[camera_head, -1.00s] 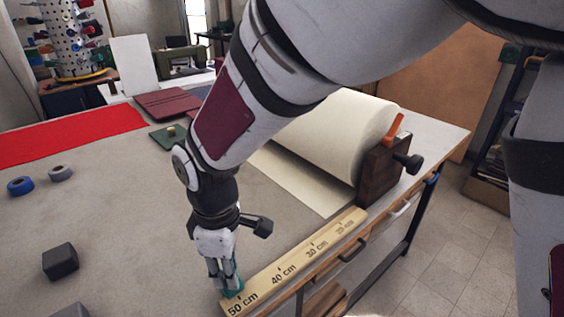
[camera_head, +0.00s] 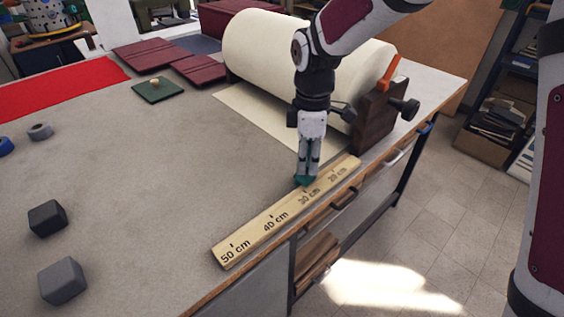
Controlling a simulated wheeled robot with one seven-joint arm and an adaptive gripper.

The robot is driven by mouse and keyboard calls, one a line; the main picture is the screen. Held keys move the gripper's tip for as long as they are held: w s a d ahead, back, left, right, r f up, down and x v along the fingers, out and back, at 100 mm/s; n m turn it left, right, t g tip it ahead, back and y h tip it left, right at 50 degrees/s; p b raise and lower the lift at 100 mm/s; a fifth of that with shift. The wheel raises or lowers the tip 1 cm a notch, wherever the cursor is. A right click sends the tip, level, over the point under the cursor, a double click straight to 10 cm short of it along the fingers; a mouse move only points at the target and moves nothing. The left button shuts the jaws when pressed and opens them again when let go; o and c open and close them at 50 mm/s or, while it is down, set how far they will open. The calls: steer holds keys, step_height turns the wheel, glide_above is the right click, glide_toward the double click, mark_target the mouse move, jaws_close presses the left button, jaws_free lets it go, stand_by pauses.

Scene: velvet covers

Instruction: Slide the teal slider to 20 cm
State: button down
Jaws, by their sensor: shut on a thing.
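The teal slider (camera_head: 304,181) sits at the back edge of the wooden ruler (camera_head: 253,233), close to the 30 cm mark. The ruler lies along the table's front edge, with marks from 50 cm at the near left to 20 cm at the far right. My gripper (camera_head: 307,175) points down and is shut on the slider. The fingers hide part of the slider, so its exact reading is hard to tell. The 20 cm mark (camera_head: 338,173) lies to the right of my gripper along the ruler.
A big cream roll (camera_head: 270,62) rests in a dark wooden holder (camera_head: 375,118) with an orange lever, just beyond the ruler's far end. A green board (camera_head: 157,90) lies further back. The table's middle is clear.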

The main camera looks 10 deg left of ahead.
steer(key=w+d, duration=0.2)
steer(key=w, duration=0.1)
steer(key=w+d, duration=0.3)
steer(key=shift+d, duration=0.1)
steer(key=c, duration=1.3)
jaws_free()
steer(key=shift+c, duration=0.2)
steer(key=shift+r, duration=0.15)
step_height(320, 180, up, 12)
steer(key=shift+s, duration=0.1)
